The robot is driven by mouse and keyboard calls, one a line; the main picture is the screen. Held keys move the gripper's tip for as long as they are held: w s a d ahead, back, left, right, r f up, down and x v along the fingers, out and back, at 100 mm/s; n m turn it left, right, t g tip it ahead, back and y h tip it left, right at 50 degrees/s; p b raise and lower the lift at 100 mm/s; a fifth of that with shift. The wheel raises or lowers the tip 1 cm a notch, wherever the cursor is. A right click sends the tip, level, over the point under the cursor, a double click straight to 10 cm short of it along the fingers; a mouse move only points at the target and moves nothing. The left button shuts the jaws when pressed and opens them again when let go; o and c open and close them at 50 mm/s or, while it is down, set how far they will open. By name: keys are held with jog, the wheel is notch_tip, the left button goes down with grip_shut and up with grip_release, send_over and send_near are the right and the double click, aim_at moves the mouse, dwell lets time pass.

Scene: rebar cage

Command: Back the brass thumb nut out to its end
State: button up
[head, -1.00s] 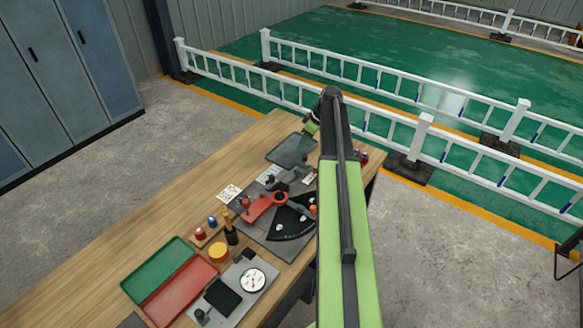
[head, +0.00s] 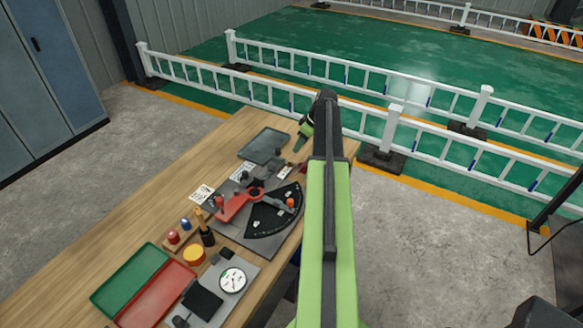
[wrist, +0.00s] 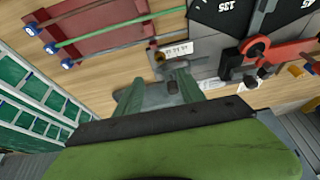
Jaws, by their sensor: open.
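A small brass-coloured piece (wrist: 160,57) shows in the wrist view beside a printed white card (wrist: 178,49). It looks like the brass thumb nut, but it is too small to be sure. My gripper (wrist: 160,78) is open, its two green fingers pointing down toward the bench and apart from the brass piece. A small grey part (wrist: 172,87) shows between the fingers; I cannot tell whether it touches them. In the head view my gripper (head: 304,136) is over the far end of the bench, partly behind my arm, and the nut cannot be made out.
A red block (wrist: 95,22) with a green rod and blue-ended pieces lies at the wrist view's upper left. A black dial plate (head: 272,212) with a red lever (head: 236,206) sits mid-bench. A grey tray (head: 264,144), green tray (head: 130,278) and red tray (head: 157,294) lie on the wooden bench.

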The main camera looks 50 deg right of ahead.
aim_at(290, 163)
jog(key=b+x, duration=0.9)
jog(key=x, duration=0.3)
jog(key=shift+s+b, duration=0.1)
jog(key=shift+b, duration=0.2)
jog(key=shift+w+f, duration=0.2)
jog(key=shift+w, duration=0.05)
jog(key=shift+r, duration=0.1)
grip_shut()
